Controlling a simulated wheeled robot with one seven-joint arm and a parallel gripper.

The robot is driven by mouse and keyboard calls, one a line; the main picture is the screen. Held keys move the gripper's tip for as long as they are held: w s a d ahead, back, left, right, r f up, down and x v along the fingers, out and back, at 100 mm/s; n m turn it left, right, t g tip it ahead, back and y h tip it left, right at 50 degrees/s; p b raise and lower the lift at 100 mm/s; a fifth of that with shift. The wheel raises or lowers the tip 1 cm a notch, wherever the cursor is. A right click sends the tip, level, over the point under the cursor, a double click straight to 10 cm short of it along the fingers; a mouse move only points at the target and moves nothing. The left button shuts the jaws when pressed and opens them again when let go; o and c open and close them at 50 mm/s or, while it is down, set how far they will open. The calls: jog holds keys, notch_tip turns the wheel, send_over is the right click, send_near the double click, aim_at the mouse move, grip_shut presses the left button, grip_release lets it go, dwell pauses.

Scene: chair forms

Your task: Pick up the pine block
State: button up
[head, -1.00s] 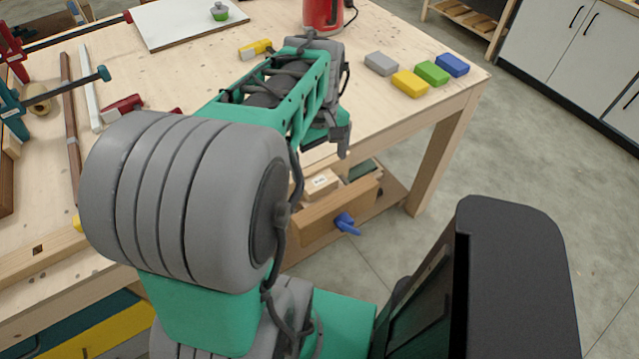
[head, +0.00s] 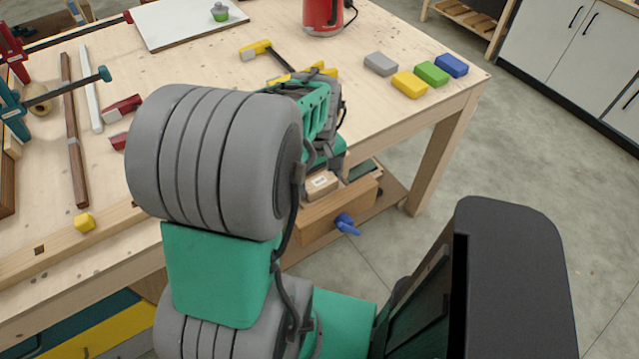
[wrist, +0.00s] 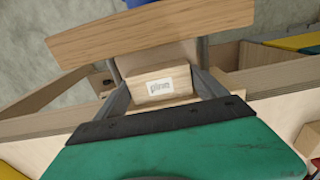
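The pine block (head: 321,184) is a small pale wooden block with a white printed label. It sits low at the bench's front edge, behind the wooden vise jaw (head: 325,214). In the wrist view the block (wrist: 160,85) shows between the two fingers of my gripper (wrist: 165,88), with its label facing the camera. The fingers look open, one on each side of it. Contact cannot be made out. In the head view my arm hides most of the gripper, close to the block.
The vise has a blue handle (head: 347,223); its jaw (wrist: 150,32) spans the top of the wrist view. On the bench (head: 400,130) are grey, yellow, green and blue blocks, a yellow-headed hammer (head: 257,50), a red container (head: 323,15) and clamps at left.

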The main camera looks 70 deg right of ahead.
jog(key=c, duration=0.9)
jog(key=shift+c, duration=0.2)
jog(key=shift+r, duration=0.15)
